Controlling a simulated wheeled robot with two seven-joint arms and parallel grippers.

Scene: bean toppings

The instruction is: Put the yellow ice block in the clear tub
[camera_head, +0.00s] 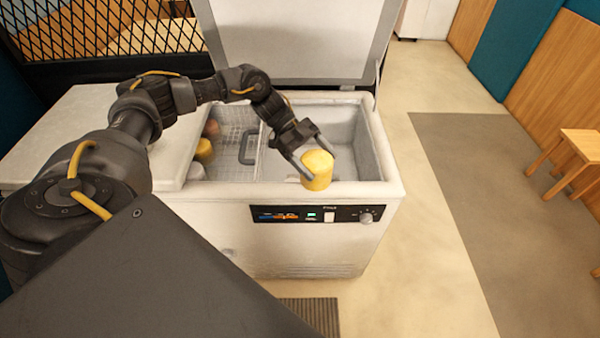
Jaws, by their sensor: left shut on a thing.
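The yellow ice block (317,172) is a short round cylinder. My left gripper (316,162) is shut on it, with a finger on each side, and holds it over the front part of the open chest freezer (385,180). The block appears above the front rim of the right compartment (345,130); its exact height is hard to tell. I cannot make out a clear tub in this view. My right gripper is not in view.
The freezer's left compartment holds a wire basket (232,117), another yellow block (204,151), a brownish item (211,128) and a pale one (196,171). The raised lid (295,40) stands behind. A wooden stool (580,143) is at right; the floor between is clear.

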